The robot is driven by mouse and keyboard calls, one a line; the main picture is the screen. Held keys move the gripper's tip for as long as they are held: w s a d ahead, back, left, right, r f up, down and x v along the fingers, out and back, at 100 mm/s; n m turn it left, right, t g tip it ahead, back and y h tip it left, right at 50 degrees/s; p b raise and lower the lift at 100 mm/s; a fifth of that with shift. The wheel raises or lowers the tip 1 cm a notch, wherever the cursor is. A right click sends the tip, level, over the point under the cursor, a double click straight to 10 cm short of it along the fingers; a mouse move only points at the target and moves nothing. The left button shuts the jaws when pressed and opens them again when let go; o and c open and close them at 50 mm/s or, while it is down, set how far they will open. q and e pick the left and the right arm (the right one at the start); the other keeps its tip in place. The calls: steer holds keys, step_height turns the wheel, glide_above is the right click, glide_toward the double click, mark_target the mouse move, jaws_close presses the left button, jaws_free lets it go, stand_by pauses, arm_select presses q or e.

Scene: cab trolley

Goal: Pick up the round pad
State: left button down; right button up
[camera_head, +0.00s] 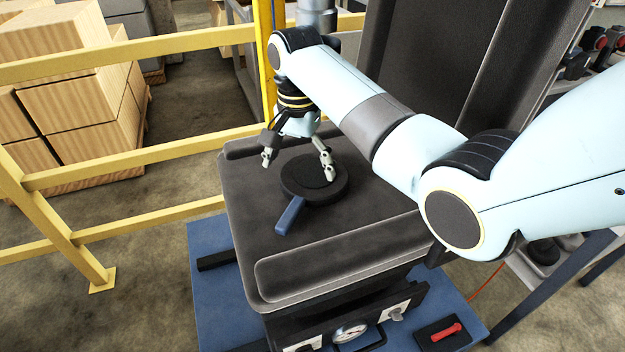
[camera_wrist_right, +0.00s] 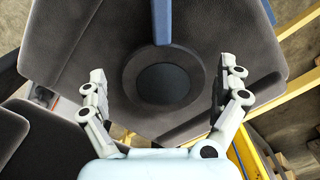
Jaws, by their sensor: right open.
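The round pad (camera_head: 330,191) is a black disc with a blue handle (camera_head: 290,215), lying on the dark seat cushion (camera_head: 262,262). In the right wrist view the pad (camera_wrist_right: 135,83) lies between and beyond the fingers, with its blue handle (camera_wrist_right: 162,22) pointing to the top edge. My right gripper (camera_head: 298,170) is open above the pad, its fingers spread to either side. In the wrist view the right gripper (camera_wrist_right: 160,88) holds nothing. Whether the fingertips touch the pad or cushion I cannot tell. My left gripper is not in view.
The seat's tall backrest (camera_head: 430,60) rises behind my right arm. A panel with a gauge (camera_head: 350,332) is under the seat's front, near a red-handled item (camera_head: 446,332).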

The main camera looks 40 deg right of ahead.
mark_target(299, 199)
step_height(299, 199, down, 5)
steer(key=shift+r, duration=0.1)
steer(key=f, duration=0.3)
steer(key=f+b, duration=0.1)
steer(key=f, duration=0.1)
steer(key=shift+a+f, duration=0.1)
steer(key=shift+a, duration=0.2)
steer(key=shift+c, duration=0.4)
jaws_close()
